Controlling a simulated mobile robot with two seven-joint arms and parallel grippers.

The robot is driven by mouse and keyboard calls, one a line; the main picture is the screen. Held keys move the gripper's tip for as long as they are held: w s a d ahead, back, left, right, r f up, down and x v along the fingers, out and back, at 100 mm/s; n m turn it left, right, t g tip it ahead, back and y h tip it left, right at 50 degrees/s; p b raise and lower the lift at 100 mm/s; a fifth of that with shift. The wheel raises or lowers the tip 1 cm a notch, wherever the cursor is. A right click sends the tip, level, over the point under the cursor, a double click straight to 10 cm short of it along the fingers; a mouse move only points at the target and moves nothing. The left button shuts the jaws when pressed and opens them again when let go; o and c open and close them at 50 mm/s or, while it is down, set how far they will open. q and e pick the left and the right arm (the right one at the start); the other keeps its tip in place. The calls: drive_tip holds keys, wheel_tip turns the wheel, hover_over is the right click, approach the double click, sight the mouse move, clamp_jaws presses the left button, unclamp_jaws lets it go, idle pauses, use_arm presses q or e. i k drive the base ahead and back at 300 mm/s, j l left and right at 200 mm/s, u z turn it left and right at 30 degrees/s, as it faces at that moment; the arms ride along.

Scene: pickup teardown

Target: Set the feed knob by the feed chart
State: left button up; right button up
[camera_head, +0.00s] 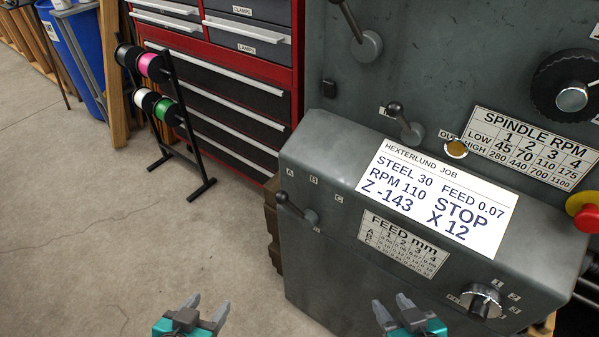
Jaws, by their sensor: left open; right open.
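The feed knob (481,301) is a silver round knob at the lower right of the grey machine, with small position labels around its right side. The feed chart (404,244) is a plate headed "FEED mm" with columns 1 to 4; its small figures are hard to read. A white job card (437,197) above it reads STEEL 30, FEED 0.07, RPM 110, Z -143, STOP X 12. A small lever (298,208) sits by labels A, B, C. My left gripper (208,304) is open and empty over the floor. My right gripper (390,305) is open and empty, left of the knob.
A spindle RPM chart (533,146), a black dial (571,92), levers (404,125) and a red stop button (585,213) are on the machine. A red tool cabinet (225,75) and a spool rack (172,115) stand behind. The floor at left is clear.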

sight(482, 302)
drive_tip(key=l+z, duration=0.15)
drive_tip(key=z, duration=0.25)
drive_tip(key=l+z, duration=0.15)
drive_tip(key=z, duration=0.25)
drive_tip(key=l+z, duration=0.15)
drive_tip(key=z, duration=0.25)
